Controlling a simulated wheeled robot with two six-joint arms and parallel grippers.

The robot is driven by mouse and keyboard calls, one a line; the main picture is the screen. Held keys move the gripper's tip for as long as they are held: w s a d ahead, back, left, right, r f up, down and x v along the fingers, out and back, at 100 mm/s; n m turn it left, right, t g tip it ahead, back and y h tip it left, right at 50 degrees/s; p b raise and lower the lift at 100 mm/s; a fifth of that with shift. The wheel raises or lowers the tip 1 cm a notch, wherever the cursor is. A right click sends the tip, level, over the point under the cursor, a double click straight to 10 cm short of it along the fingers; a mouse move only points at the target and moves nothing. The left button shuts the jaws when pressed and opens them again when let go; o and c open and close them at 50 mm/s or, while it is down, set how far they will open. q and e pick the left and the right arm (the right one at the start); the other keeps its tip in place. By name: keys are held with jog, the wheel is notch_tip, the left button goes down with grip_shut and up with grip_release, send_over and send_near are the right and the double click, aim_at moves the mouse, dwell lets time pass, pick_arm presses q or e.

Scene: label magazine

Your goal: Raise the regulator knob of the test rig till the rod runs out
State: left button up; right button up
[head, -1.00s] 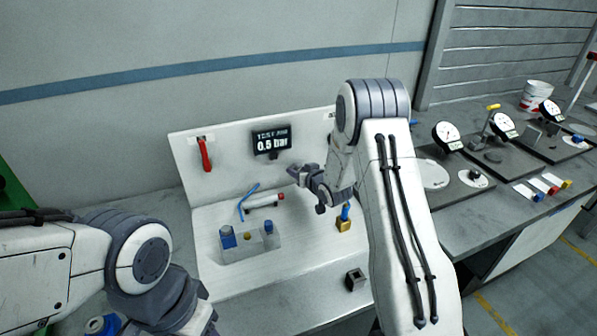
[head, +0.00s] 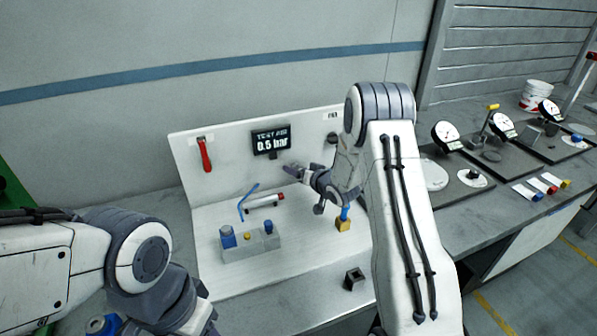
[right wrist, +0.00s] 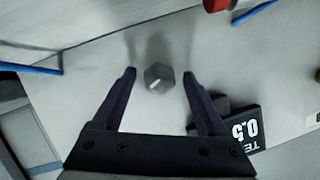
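The dark regulator knob (head: 333,138) sits on the upright white panel, right of the display (head: 271,142), which reads 0.5 bar. In the right wrist view the dark, faceted knob (right wrist: 158,77) with a pale mark shows between the fingertips, with a gap on both sides. My right gripper (right wrist: 159,75) is open and empty; in the head view it is in front of the panel, below the knob. A white cylinder with a red end (head: 264,200) lies low on the rig; its rod is too small to make out.
A red handle (head: 205,154) hangs at the panel's left. A grey block (head: 252,249) with blue and yellow parts, a blue-and-yellow piece (head: 343,224) and a dark square block (head: 355,278) stand in front. Dial gauges (head: 447,134) stand on the right bench.

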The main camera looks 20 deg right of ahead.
jog(key=b+v, duration=0.1)
jog(key=v, duration=0.9)
jog(key=shift+s+b, duration=0.25)
jog(key=shift+b, duration=0.1)
jog(key=shift+r, duration=0.1)
dwell(1.2)
